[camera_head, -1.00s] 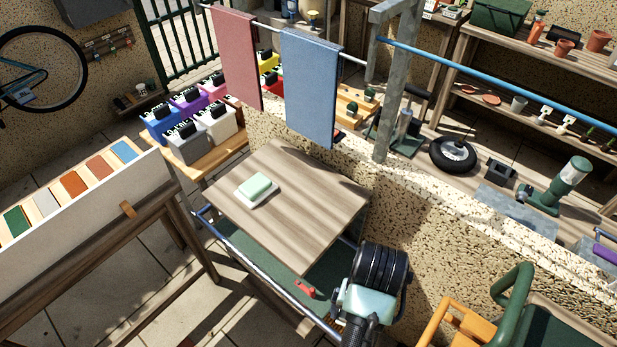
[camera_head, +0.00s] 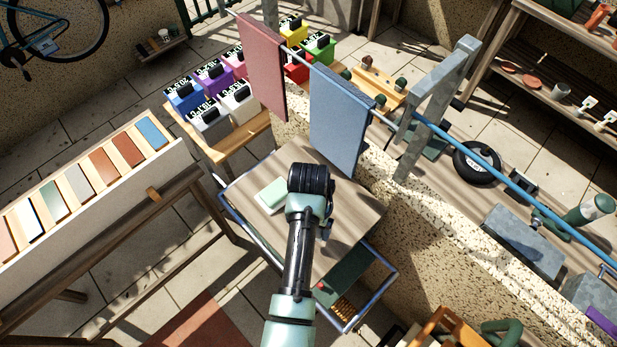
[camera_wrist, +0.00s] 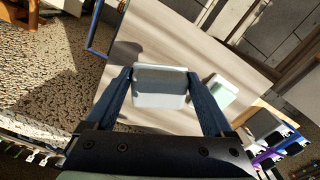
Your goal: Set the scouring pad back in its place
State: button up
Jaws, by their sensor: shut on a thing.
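The scouring pad (camera_wrist: 160,88), a pale grey-white block, is between the two dark blue fingers of my gripper (camera_wrist: 160,78) in the wrist view. My gripper is shut on it, above the wooden top (camera_wrist: 150,40) of a trolley. In the head view my arm hides the pad. A mint-green block (camera_head: 272,194) on a white dish lies on the trolley top (camera_head: 350,215), left of my arm. It also shows in the wrist view (camera_wrist: 222,90), just right of the right finger. Contact between pad and top cannot be told.
A tilted rack of coloured samples (camera_head: 80,185) is at left. A speckled wall (camera_head: 450,235) borders the right side.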

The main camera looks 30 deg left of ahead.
jog(key=shift+w+a+f, duration=0.1)
jog(key=shift+w, duration=0.05)
jog(key=shift+f+b, duration=2.65)
jog(key=shift+f, duration=1.35)
jog(key=shift+f, duration=0.3)
jog(key=o, duration=1.1)
notch_tip(320, 180, up, 13)
jog(key=shift+b, duration=1.15)
